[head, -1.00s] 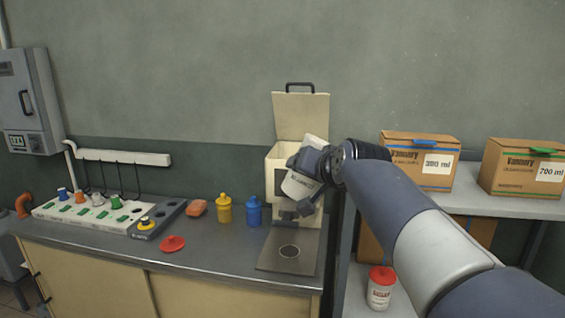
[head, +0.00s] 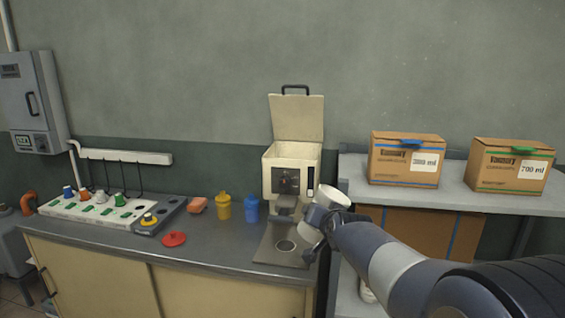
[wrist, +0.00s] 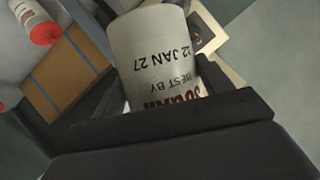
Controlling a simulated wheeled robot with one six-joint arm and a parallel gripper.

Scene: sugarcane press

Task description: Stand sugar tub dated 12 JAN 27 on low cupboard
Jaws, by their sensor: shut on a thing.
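My gripper (wrist: 180,108) is shut on a white tub (wrist: 150,55), which reads "BEST BY 12 JAN 27" upside down in the wrist view. Part of its larger red lettering is cut off by the jaw. A counter with cream sliding cupboard doors (head: 210,290) stands at left. I cannot tell whether it is the low cupboard. A loose red lid (head: 174,239) lies on its top.
A cream machine with a raised lid (head: 297,118) stands on the counter. Yellow (head: 223,207) and blue (head: 252,210) containers are beside it. Two cartons (head: 405,160) (head: 508,167) are on the grey shelf at right. A red-lidded tub (wrist: 45,33) shows in the wrist view.

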